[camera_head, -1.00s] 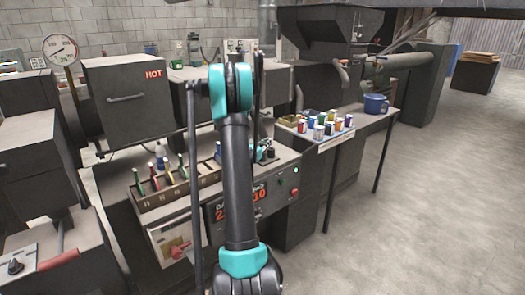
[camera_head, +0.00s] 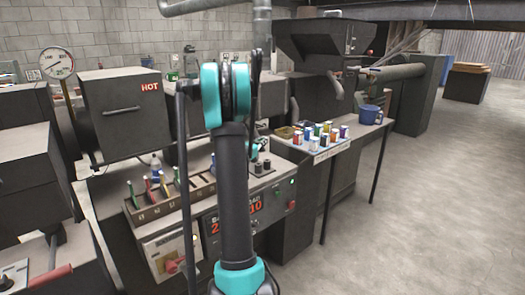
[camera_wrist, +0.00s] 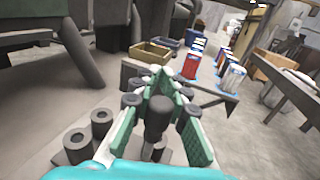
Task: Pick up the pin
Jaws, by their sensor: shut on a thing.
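The pin (camera_wrist: 158,114), a dark piece with a rounded top, stands between the green finger pads of my gripper (camera_wrist: 160,98) in the wrist view. The pads are closed in on it from both sides. In the head view my gripper (camera_head: 254,152) is mostly hidden behind my arm; only a small teal part shows, just above the right end of the control bench. The pin cannot be made out there.
Two dark hollow cylinders (camera_wrist: 88,134) stand to the left of my gripper. A side table (camera_head: 328,153) with several coloured cans and a blue bucket (camera_head: 369,114) is to the right. A rack (camera_head: 160,208) of colored-handled tools stands left of my arm. The right floor is clear.

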